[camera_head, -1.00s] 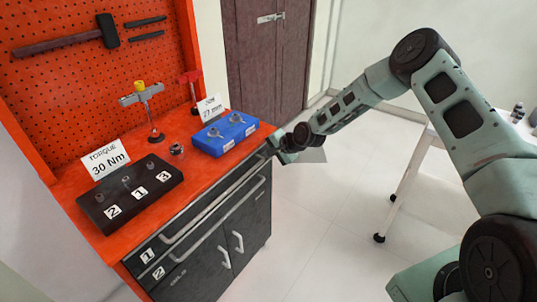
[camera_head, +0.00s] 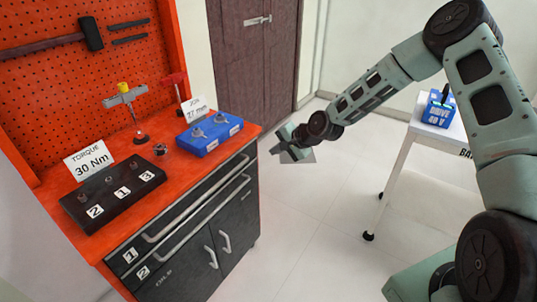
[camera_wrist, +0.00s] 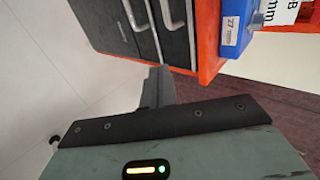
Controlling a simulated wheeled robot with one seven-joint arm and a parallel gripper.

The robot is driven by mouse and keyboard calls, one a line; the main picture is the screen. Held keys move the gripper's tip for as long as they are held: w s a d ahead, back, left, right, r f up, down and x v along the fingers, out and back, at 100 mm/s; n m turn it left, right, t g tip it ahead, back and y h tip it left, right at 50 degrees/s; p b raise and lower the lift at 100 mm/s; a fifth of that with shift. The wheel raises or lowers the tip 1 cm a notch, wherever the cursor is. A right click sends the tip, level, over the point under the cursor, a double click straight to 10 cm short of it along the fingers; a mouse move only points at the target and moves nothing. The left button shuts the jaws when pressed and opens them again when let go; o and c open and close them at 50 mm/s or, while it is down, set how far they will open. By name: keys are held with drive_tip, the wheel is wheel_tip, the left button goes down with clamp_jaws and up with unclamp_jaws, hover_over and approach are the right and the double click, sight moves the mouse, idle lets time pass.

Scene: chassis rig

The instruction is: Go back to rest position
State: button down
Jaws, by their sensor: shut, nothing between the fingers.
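My gripper (camera_head: 278,144) hangs in the air just right of the orange workbench (camera_head: 240,150), past its right edge and clear of it in the head view. It holds nothing, and its fingers (camera_wrist: 158,85) are together in the wrist view, pointing toward the bench's drawer front. My arm reaches in from the right of the head view, bent at a high elbow.
On the bench stand a blue tray (camera_head: 212,145) with metal parts, a black numbered block (camera_head: 85,212) and a torque sign (camera_head: 90,160). Drawer handles (camera_head: 195,215) face the floor. A white table (camera_head: 425,128) with a blue box (camera_head: 440,108) is at right. Floor between is clear.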

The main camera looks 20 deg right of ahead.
drive_tip(key=s+a+r+n+g+h+p, duration=0.1)
drive_tip(key=s+a+r+n+g, duration=0.2)
drive_tip(key=s+a+r+n, duration=0.45)
drive_tip(key=s+a+r+n+g+h+p, duration=0.15)
drive_tip(key=s+a+r+n, duration=0.35)
drive_tip(key=s, duration=0.6)
drive_tip(key=s+r+n+g+h, duration=0.1)
drive_tip(key=s+r+n, duration=0.2)
drive_tip(key=s, duration=0.9)
drive_tip(key=s+r+n+g+h, duration=0.1)
drive_tip(key=s+r, duration=0.4)
drive_tip(key=s, duration=0.6)
drive_tip(key=shift+s+r+n+g, duration=0.4)
drive_tip(key=shift+n+g, duration=0.15)
drive_tip(key=shift+n, duration=0.4)
